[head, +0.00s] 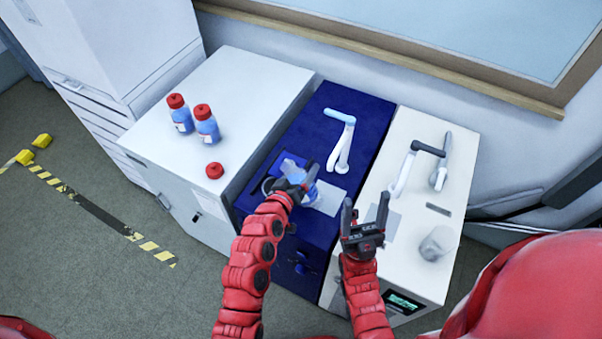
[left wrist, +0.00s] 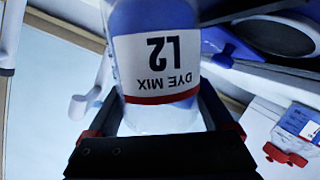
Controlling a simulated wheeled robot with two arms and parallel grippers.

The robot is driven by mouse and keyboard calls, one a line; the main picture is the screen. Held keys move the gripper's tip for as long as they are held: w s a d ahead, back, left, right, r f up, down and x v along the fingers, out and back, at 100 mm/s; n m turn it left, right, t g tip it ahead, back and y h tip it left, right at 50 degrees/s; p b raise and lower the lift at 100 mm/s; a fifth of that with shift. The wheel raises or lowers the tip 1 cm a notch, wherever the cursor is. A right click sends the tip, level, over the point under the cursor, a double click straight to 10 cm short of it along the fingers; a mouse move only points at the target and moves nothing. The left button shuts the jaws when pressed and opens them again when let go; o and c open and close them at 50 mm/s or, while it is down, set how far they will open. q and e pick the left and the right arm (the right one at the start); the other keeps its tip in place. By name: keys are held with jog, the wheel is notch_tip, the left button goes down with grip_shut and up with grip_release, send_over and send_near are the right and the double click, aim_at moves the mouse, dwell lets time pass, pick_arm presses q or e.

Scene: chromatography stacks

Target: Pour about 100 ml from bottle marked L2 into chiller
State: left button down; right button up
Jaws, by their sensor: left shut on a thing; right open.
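The bottle marked L2 (left wrist: 163,60) is in my left gripper (left wrist: 160,125), its "DYE MIX L2" label upside down in the left wrist view. In the head view, the bottle (head: 291,167) is tilted over the dark blue unit (head: 362,118), by a round opening in its top. My left gripper (head: 306,182) is shut on it and hides part of it. I cannot tell whether liquid is flowing. My right gripper (head: 365,214) is open and empty, above the front of the units. No readable name marks which unit is the chiller.
A white cabinet (head: 240,85) at left carries two red-capped bottles of blue liquid (head: 207,125) and a loose red cap (head: 214,170). A white unit (head: 455,195) at right has a tap, a display and a clear beaker (head: 436,244). A light-blue-topped tap (head: 341,140) stands on the blue unit.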

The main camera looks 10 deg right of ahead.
dwell(0.3)
pick_arm(q)
jog(key=shift+f+n+b, duration=0.2)
jog(key=shift+n+b, duration=0.2)
jog(key=shift+b, duration=0.05)
jog(key=shift+s+d+h, duration=0.1)
jog(key=shift+d+h, duration=0.1)
jog(key=shift+h, duration=0.1)
jog(key=shift+g, duration=0.3)
jog(key=shift+f+n+b, duration=0.2)
jog(key=shift+n+b, duration=0.25)
jog(key=shift+n, duration=0.05)
jog(key=shift+s+d+r, duration=0.1)
